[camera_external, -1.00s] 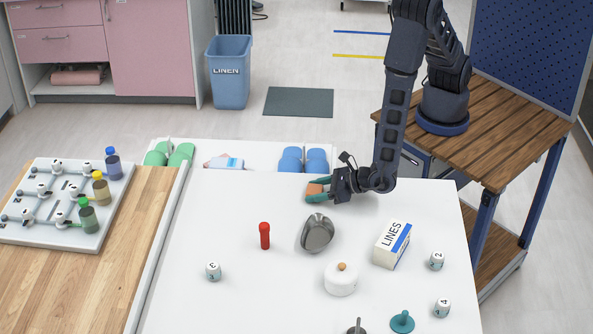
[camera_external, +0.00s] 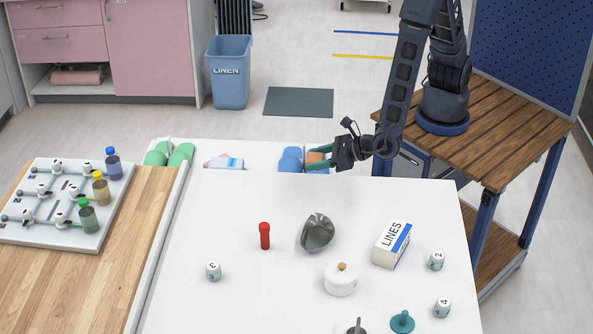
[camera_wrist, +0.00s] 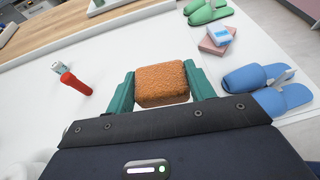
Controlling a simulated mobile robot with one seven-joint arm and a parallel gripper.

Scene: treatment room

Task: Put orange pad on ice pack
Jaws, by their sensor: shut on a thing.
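The orange pad (camera_external: 315,157) is a small block with a rough, spongy top in the wrist view (camera_wrist: 162,82). My gripper (camera_external: 318,160) is shut on it, with a teal finger on either side. In the external view they appear over the far edge of the white table, in front of the blue slippers. A blue-and-white pack, which looks like the ice pack (camera_external: 234,163), lies on a pink block left of my gripper. In the wrist view this pack (camera_wrist: 219,36) is at upper right, apart from the pad.
Blue slippers (camera_external: 291,160) are beside my gripper, and green slippers (camera_external: 181,154) are farther left.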

